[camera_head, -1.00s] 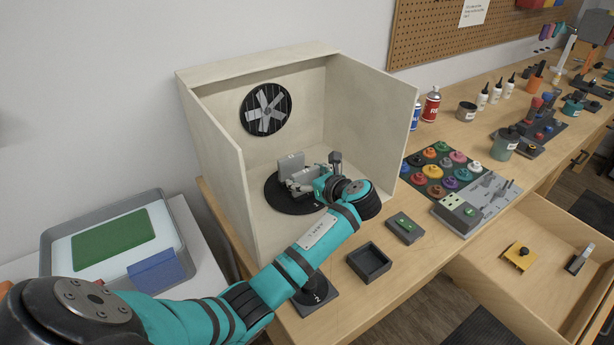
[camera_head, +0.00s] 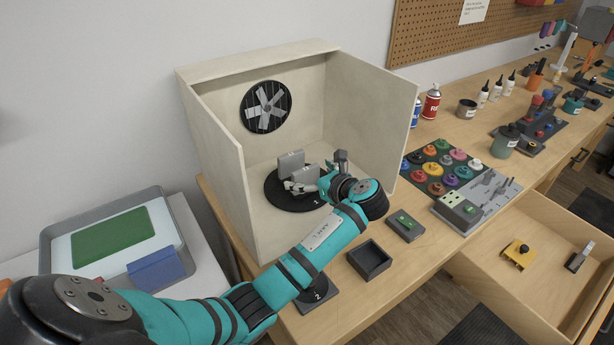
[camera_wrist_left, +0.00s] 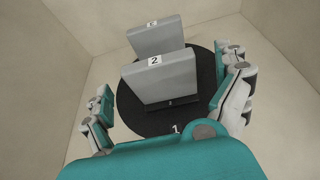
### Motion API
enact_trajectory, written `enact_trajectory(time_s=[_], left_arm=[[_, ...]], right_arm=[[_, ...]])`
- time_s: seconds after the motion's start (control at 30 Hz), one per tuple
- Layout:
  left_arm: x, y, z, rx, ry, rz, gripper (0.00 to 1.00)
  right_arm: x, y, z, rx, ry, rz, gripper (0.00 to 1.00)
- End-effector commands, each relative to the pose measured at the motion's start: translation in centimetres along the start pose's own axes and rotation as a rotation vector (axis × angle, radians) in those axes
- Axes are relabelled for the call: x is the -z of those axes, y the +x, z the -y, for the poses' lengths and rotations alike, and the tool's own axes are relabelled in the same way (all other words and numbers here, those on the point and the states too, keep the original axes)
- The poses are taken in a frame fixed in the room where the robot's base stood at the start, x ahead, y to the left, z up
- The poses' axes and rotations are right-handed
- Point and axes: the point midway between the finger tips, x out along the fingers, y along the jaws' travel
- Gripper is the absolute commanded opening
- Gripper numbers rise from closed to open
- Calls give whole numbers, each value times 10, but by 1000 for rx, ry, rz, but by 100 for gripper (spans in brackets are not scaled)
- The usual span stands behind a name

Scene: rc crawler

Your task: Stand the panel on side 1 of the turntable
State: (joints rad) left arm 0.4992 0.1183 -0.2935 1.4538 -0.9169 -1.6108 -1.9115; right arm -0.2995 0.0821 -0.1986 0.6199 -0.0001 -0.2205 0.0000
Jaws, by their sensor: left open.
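The black round turntable (camera_head: 282,198) lies on the floor of the pale booth. Two grey panels stand upright on it, one behind the other. The front panel (camera_head: 307,175), marked 2 on its top edge, also shows in the left wrist view (camera_wrist_left: 160,80); the rear panel (camera_head: 291,161) also shows there (camera_wrist_left: 157,38). The turntable's mark 1 is on the near side, in front of the front panel. My left gripper (camera_head: 308,182) is open, with its fingers (camera_wrist_left: 168,105) apart to either side of the front panel. My right gripper is out of view.
The booth (camera_head: 217,150) has walls left, right and behind, with a fan (camera_head: 266,107) in the back wall. An open drawer (camera_head: 550,230) is at right.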

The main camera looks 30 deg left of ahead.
Motion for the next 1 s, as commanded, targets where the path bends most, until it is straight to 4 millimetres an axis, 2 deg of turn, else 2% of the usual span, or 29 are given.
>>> enact_trajectory(time_s=[0.2,0.43,0.63,1.0], left_arm=[[1,-50,1,5,-1,-2,100],[1,-88,1,3,-1,-2,100],[0,-99,0,0,-1,0,100],[0,-100,0,1,0,0,100]], right_arm=[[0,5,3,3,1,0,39],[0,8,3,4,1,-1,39],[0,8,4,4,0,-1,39],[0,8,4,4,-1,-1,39]])
